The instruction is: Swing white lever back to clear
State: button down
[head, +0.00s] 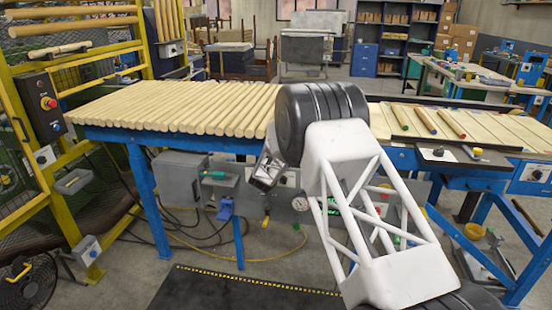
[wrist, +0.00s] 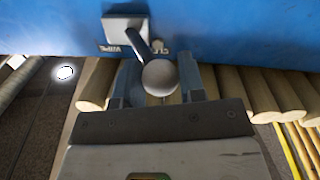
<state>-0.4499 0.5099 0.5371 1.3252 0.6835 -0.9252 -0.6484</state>
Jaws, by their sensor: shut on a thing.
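The white lever's round pale knob (wrist: 160,78) sits between the two fingers of my gripper (wrist: 161,84) in the wrist view. Its dark stem runs up to a pale square plate (wrist: 125,29) on a blue panel. The lettering under the plate is upside down and partly covered; it looks like "WIPE", with part of "CLEAR" beside it. My gripper is shut on the knob. In the head view my gripper (head: 264,172) is by the blue table's front edge, partly behind my arm, and the lever cannot be made out.
Pale turned rods (head: 180,107) lie side by side on the blue-framed table (head: 150,136). Several rods with coloured ends (head: 425,120) lie on the right-hand bench. A grey box (head: 177,178) and cables are below. A yellow guard frame (head: 75,225) stands at left.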

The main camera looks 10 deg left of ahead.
jog(key=shift+w+a+r, duration=0.1)
jog(key=shift+a+r, duration=0.05)
jog(key=shift+a, duration=0.1)
jog(key=c, duration=0.8)
grip_release()
jog(key=shift+o, duration=0.2)
jog(key=shift+d, duration=0.1)
jog(key=s, duration=0.8)
jog(key=shift+a, duration=0.3)
jog(key=shift+w, duration=0.1)
